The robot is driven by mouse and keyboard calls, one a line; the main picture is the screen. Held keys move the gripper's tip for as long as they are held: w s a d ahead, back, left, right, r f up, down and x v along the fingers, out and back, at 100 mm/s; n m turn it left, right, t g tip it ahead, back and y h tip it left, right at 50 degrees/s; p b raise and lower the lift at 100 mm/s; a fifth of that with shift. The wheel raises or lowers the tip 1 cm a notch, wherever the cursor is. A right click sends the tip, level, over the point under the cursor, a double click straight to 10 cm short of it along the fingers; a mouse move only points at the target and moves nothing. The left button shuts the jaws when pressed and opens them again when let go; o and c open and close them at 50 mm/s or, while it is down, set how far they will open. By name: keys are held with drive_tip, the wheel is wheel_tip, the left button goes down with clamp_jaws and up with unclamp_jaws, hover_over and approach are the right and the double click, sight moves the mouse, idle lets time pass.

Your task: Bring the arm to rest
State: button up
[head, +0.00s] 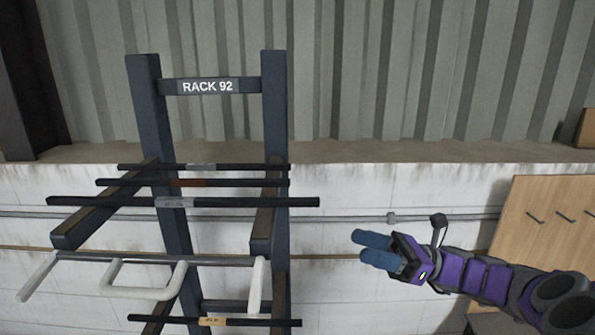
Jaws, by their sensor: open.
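My gripper (358,245) is at the right of the head view, at the end of my purple and grey arm. Its two blue fingers point left and stand apart, with nothing between them. The arm reaches in from the lower right edge. The gripper is in front of the white wall, to the right of the rack in the picture, and touches nothing that I can see.
A dark blue rack (276,120) labelled "RACK 92" stands at the left. Several dark rods (250,202) lie across its arms. A white bent-tube frame (140,292) is at its lower front. A wooden pegboard (545,215) with hooks is at the right.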

drive_tip(key=s+a+f+n+g+h+b, duration=0.6)
drive_tip(key=s+a+f+n+h, duration=0.35)
drive_tip(key=s+a+f, duration=0.6)
drive_tip(key=s+d+f+n+t+h+b, duration=0.1)
drive_tip(key=s+d+f+n+h+b, duration=0.3)
drive_tip(key=s+d+f+h, duration=0.1)
drive_tip(key=s+d+f+n+t+h+b, duration=0.2)
drive_tip(key=s+d+f+n+h, duration=0.3)
drive_tip(key=s+f, duration=0.4)
wheel_tip(320, 180, down, 3)
drive_tip(key=shift+d+f+t+h+b, duration=0.25)
drive_tip(key=shift+d+h+b, duration=0.3)
drive_tip(key=shift+h+b, duration=0.5)
drive_tip(key=shift+d+h, duration=0.3)
drive_tip(key=shift+c, duration=0.6)
drive_tip(key=shift+d, duration=0.15)
